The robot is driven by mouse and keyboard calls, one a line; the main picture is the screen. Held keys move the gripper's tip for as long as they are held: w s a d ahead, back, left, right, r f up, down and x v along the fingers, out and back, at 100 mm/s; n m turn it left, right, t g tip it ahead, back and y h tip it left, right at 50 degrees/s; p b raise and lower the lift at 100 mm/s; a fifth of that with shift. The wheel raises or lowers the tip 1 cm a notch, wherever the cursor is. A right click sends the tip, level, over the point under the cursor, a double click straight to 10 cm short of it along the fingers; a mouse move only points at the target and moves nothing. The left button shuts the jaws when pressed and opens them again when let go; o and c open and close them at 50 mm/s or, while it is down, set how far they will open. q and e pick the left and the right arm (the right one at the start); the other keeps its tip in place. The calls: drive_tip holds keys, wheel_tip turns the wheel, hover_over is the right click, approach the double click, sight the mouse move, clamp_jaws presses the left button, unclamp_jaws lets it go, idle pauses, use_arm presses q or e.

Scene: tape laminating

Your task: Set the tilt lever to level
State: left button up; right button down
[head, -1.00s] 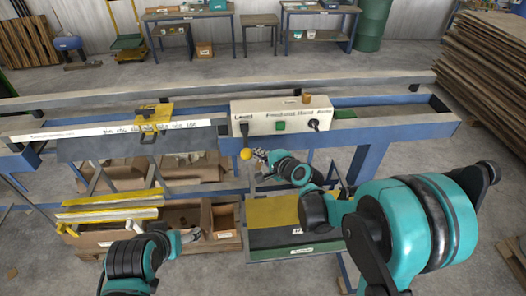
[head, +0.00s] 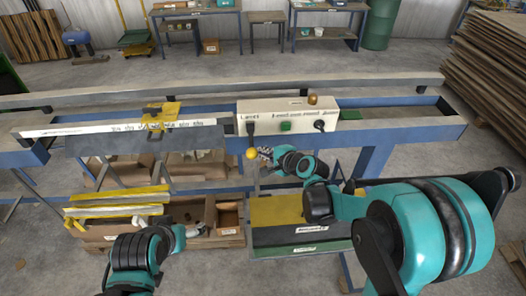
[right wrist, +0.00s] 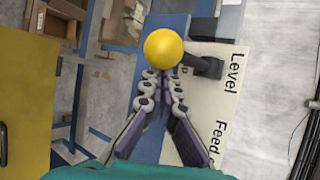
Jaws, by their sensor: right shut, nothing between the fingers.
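The tilt lever is a black lever with a yellow ball knob (head: 251,153), on the front of the white control panel (head: 284,108) below the "Level" label. The knob hangs below the panel's lower edge in the head view. My right gripper (head: 265,153) is just right of the knob. In the right wrist view the yellow knob (right wrist: 162,47) is beyond the fingertips of my right gripper (right wrist: 160,78), which are shut with nothing between them. I cannot tell whether they touch the knob. My left gripper (head: 190,231) is low at the left, too small to read.
The panel also has a green button (head: 285,126) and a black knob (head: 319,125) at its right. A yellow clamp (head: 161,115) sits on the rail left of the panel. Yellow-edged strips (head: 117,205) and cardboard boxes (head: 229,214) lie below, near my left arm.

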drive_tip(key=shift+r, duration=0.15)
wheel_tip(320, 180, up, 6)
drive_tip(key=m+g+p, duration=0.1)
drive_tip(key=g+p, duration=0.1)
drive_tip(key=g, duration=0.1)
drive_tip(key=m+g+p, duration=0.1)
drive_tip(key=g+p, duration=0.2)
drive_tip(key=shift+s+g+h+p, duration=0.1)
drive_tip(key=shift+g+h+p, duration=0.2)
drive_tip(key=shift+h, duration=0.1)
drive_tip(key=shift+r+p, duration=0.5)
drive_tip(key=shift+r, duration=0.1)
